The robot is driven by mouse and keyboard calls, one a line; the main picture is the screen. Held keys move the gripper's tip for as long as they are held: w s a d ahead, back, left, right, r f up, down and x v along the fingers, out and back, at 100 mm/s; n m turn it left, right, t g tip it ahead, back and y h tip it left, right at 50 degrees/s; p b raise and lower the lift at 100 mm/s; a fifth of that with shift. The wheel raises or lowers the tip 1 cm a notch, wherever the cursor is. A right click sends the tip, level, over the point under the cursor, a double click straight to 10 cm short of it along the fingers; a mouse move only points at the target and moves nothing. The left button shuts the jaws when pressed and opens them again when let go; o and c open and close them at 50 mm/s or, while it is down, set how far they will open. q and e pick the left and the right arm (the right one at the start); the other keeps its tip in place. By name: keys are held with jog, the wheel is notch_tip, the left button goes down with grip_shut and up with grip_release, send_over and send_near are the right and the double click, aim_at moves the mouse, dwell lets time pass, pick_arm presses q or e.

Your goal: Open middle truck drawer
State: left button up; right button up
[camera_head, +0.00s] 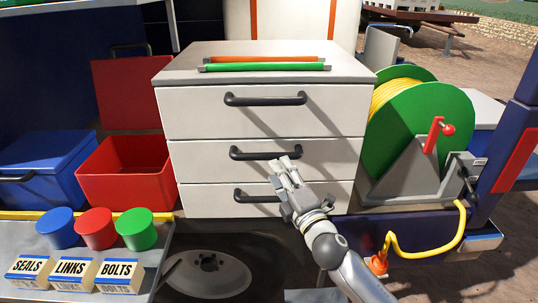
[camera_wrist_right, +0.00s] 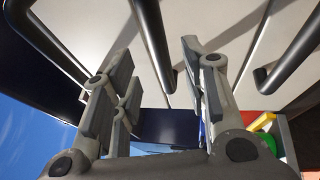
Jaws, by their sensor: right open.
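A white cabinet (camera_head: 210,60) has three closed drawers, each with a black bar handle. The middle drawer (camera_head: 205,163) carries the middle handle (camera_head: 250,155). My right gripper (camera_head: 285,165) is open in front of this drawer, toward the right part of its handle, and covers part of it. In the right wrist view the middle handle (camera_wrist_right: 153,30) shows between the two spread fingers of the right gripper (camera_wrist_right: 156,72). I cannot tell whether any finger touches it. My left gripper is out of view.
The top handle (camera_head: 265,99) is above the gripper and the bottom handle (camera_head: 255,196) just below it. Green (camera_head: 260,67) and orange (camera_head: 262,59) bars lie on top. A red bin (camera_head: 125,175) stands left, a green hose reel (camera_head: 405,125) right.

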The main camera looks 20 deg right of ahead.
aim_at(271, 159)
jog(key=p+x, duration=0.1)
jog(key=x, duration=0.6)
jog(key=shift+a, duration=0.15)
jog(key=shift+c, duration=0.2)
grip_shut()
